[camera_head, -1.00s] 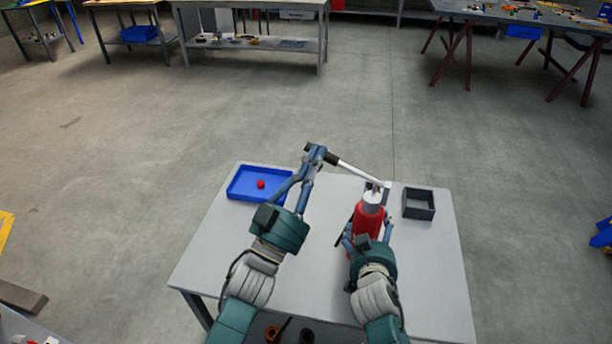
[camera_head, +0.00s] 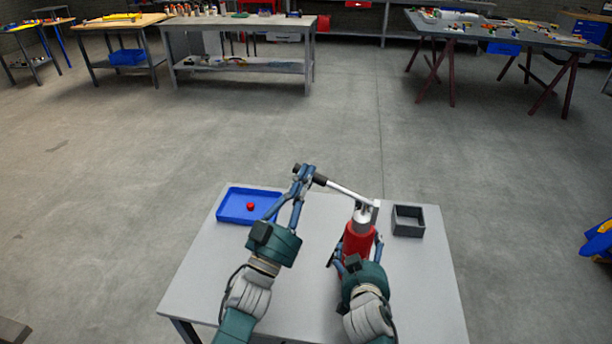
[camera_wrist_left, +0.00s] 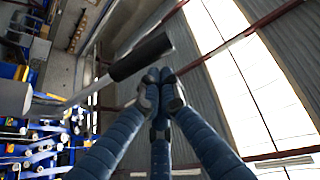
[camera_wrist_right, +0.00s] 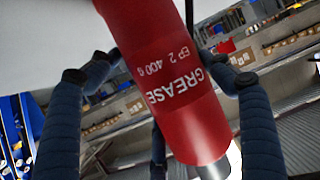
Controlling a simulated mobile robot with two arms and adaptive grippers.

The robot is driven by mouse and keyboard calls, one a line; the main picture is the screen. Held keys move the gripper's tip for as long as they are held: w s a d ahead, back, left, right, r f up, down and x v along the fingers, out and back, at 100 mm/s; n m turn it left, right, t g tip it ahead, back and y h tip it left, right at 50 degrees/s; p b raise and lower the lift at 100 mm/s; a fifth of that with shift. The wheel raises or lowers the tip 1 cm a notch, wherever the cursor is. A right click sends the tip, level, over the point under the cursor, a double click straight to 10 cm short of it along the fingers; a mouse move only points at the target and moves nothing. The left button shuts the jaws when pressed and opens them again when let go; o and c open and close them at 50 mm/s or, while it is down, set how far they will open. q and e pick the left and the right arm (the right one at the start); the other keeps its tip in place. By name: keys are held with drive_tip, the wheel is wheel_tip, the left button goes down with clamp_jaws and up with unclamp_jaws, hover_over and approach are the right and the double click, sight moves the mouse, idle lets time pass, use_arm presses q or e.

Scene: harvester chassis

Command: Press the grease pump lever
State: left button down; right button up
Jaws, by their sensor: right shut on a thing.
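The grease pump (camera_head: 357,241) has a red body and a light metal head. It stands tilted over the grey table and shows large in the right wrist view (camera_wrist_right: 165,60), with "GREASE" on its label. My right gripper (camera_head: 359,250) is shut around the red body. The pump lever (camera_head: 348,190) is a pale rod rising leftward from the head to a black grip, which also shows in the left wrist view (camera_wrist_left: 141,56). My left gripper (camera_head: 304,172) has its fingertips together, right by the black grip's end. Whether they touch the grip I cannot tell.
A blue tray (camera_head: 233,207) with a red ball (camera_head: 250,206) lies at the table's left back. A dark open box (camera_head: 408,221) stands right of the pump. The table (camera_head: 310,270) is otherwise mostly clear. Workbenches stand far behind.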

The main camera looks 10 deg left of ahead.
use_arm(q)
wheel_tip(320, 180, down, 10)
drive_tip(key=a+n+y, duration=0.1)
drive_tip(key=n+y, duration=0.1)
drive_tip(key=n, duration=0.2)
drive_tip(key=shift+w+a+r+t+y, duration=0.15)
drive_tip(key=shift+a+t+y, duration=0.15)
drive_tip(key=shift+t+y, duration=0.1)
idle(0.7)
drive_tip(key=s+a, duration=0.1)
drive_tip(key=s, duration=0.8)
drive_tip(key=shift+s+f, duration=0.25)
drive_tip(key=shift+f, duration=0.1)
idle(0.4)
